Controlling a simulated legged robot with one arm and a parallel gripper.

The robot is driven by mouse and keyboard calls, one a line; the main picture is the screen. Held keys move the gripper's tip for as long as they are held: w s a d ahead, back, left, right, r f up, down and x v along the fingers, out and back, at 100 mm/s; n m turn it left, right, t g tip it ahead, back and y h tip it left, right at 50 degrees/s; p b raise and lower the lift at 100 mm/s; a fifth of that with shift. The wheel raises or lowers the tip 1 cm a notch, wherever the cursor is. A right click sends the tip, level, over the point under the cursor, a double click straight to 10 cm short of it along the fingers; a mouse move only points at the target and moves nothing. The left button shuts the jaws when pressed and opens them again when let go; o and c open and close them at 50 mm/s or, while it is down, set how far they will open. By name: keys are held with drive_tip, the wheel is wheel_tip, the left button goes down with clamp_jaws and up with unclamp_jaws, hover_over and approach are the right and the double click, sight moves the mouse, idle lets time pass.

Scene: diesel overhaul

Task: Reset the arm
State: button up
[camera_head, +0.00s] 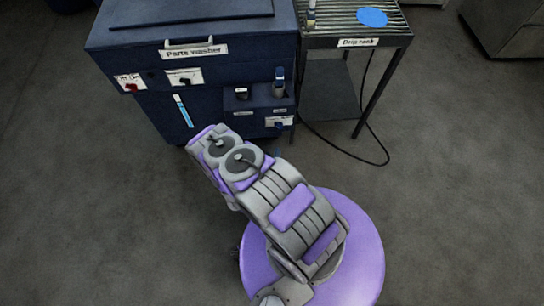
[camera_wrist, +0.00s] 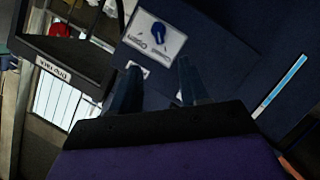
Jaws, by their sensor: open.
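My arm reaches forward from my round purple base toward the front of the dark blue parts washer (camera_head: 190,60). In the wrist view my gripper (camera_wrist: 158,85) has its two dark fingers apart, with nothing visible between them. The fingers point at the washer's front, near a white label with a blue knob (camera_wrist: 158,36). In the head view the gripper is mostly hidden behind my own arm, close to the lower right of the washer. Whether the fingers touch the washer cannot be told.
A drip rack (camera_head: 325,32) with a blue disc (camera_head: 371,17) on top stands right of the washer. A black cable (camera_head: 345,160) loops on the floor below it. Bottles (camera_head: 279,85) sit on the washer's front shelf.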

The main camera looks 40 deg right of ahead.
drive_tip(key=shift+s+a+r, duration=0.15)
drive_tip(key=shift+s+a, duration=0.05)
drive_tip(key=shift+a, duration=0.05)
idle(0.5)
drive_tip(key=w+a+r+m+g+y, duration=0.45)
drive_tip(key=w+a+r, duration=0.45)
drive_tip(key=w, duration=0.4)
drive_tip(key=a+r+n+g+y, duration=0.1)
drive_tip(key=a+r+y, duration=0.2)
drive_tip(key=a+r, duration=0.45)
drive_tip(key=a+r+n+g+y, duration=0.1)
drive_tip(key=a+r+y, duration=0.25)
drive_tip(key=r, duration=0.65)
drive_tip(key=s+a+r+n+g+y, duration=0.1)
drive_tip(key=s+a+r+n+g, duration=0.1)
drive_tip(key=s+r, duration=1.3)
drive_tip(key=s+d+r+g, duration=0.1)
drive_tip(key=s+r, duration=0.2)
drive_tip(key=s, duration=0.3)
drive_tip(key=s+d+r+n+g+h, duration=0.1)
drive_tip(key=s+d+r, duration=0.1)
drive_tip(key=s+r, duration=0.2)
drive_tip(key=s+d+r+g, duration=0.1)
drive_tip(key=s+r, duration=0.2)
drive_tip(key=s, duration=0.7)
drive_tip(key=shift+s+d+r, duration=0.2)
drive_tip(key=shift+s, duration=0.05)
